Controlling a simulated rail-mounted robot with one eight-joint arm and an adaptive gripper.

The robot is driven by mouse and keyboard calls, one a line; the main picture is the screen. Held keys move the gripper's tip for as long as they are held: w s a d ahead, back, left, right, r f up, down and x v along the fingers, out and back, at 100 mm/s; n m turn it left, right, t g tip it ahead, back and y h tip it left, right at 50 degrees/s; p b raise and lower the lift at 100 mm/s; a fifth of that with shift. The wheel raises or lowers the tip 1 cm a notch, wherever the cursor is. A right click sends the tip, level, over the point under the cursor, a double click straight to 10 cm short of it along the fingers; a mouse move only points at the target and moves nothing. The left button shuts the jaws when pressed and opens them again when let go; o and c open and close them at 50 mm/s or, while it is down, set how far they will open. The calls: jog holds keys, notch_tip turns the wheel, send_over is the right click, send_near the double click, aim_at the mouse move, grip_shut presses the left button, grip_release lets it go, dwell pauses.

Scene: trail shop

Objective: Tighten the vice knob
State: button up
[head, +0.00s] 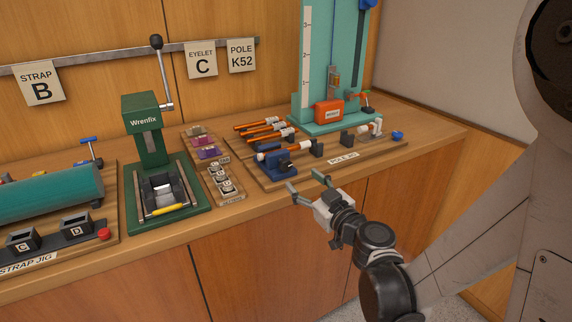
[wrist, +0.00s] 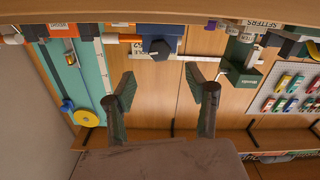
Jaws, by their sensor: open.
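The blue vice (head: 278,165) sits at the front of the pole jig board, with an orange-and-white pole lying in it. Its dark knob (head: 285,164) faces the front of the bench. In the wrist view the knob (wrist: 159,50) is a dark, many-sided head in front of the blue vice body (wrist: 158,31). My gripper (head: 305,182) is open and empty, just off the bench's front edge, in front of and a little below the vice. In the wrist view my gripper's fingertips (wrist: 159,73) are spread to either side of the knob's line, apparently short of it.
The pole jig board (head: 355,156) also holds several orange poles and dark supports. A green Wrenfix press (head: 144,125) and strap jig (head: 70,248) stand left. A teal test stand (head: 322,60) with an orange box (head: 328,113) stands behind. Space before the bench is clear.

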aim_at(287, 166)
jog(key=x, duration=1)
jog(key=shift+c, duration=0.4)
jog(key=c, duration=1.1)
